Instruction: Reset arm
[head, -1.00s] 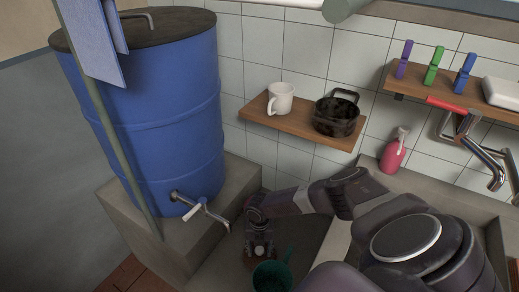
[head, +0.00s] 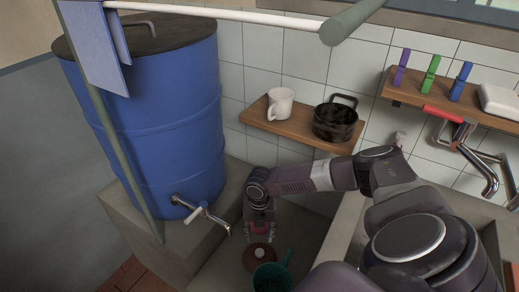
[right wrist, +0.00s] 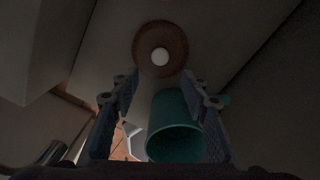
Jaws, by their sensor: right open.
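My right gripper (head: 258,234) points down above the low counter surface, beside the blue barrel's tap. Its two fingers (right wrist: 160,112) stand apart in the right wrist view, with nothing gripped between them. A round brown lid-like thing with a pale knob (head: 260,257) lies below the gripper; it also shows in the right wrist view (right wrist: 160,47). A green cup-like vessel with a handle (head: 272,277) is just in front of it and appears between the fingers in the right wrist view (right wrist: 176,130); its depth from them is unclear. My left gripper is out of view.
The blue barrel (head: 165,120) with a tap (head: 203,215) stands on a concrete block at left. A wall shelf (head: 258,123) holds a white mug (head: 280,103) and a black pot (head: 336,120). An upper shelf (head: 440,97) bears coloured pegs. A metal faucet (head: 480,160) juts out at right.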

